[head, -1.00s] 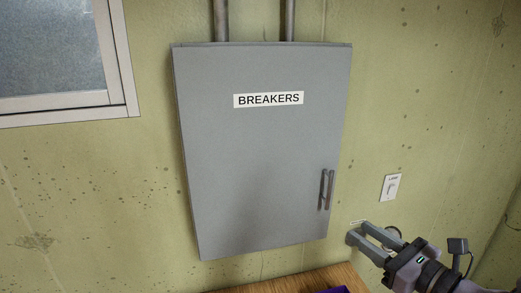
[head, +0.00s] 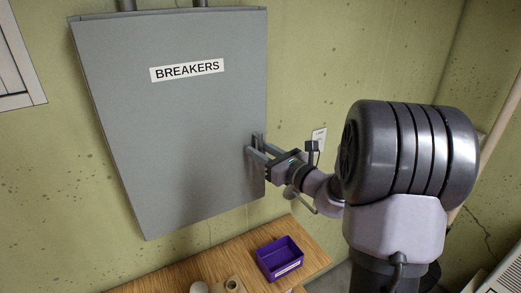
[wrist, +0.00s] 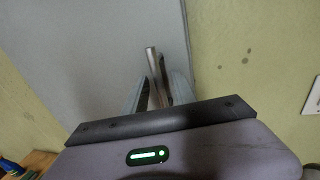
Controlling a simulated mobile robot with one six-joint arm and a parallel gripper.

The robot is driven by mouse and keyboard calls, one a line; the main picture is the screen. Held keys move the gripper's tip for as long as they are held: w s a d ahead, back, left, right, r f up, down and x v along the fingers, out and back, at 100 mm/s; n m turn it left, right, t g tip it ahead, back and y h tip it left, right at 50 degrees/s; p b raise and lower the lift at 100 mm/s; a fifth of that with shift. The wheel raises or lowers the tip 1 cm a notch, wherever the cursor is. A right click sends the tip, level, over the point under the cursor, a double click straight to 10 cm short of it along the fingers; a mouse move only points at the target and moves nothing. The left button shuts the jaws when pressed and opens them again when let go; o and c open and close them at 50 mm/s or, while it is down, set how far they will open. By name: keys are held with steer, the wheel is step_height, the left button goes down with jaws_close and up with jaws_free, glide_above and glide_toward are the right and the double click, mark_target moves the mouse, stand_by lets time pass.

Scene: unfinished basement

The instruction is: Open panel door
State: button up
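The grey breaker panel door (head: 175,115), labelled BREAKERS, looks shut on the wall in the head view. Its vertical bar handle (head: 257,138) is near the lower right edge. My gripper (head: 249,147) is at the handle, reaching in from the right. In the wrist view the handle (wrist: 152,62) rises between the two fingers of my gripper (wrist: 158,90), which stand apart on either side of it. I see no clear grip on the handle; contact is too blurred to tell.
A wooden table (head: 215,265) stands below the panel, with a purple bin (head: 280,258) and tape rolls (head: 233,284) on it. A light switch (head: 319,138) is on the wall to the right. A window (head: 18,75) is at the left.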

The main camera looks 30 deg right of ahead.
jaws_close()
stand_by(1.4)
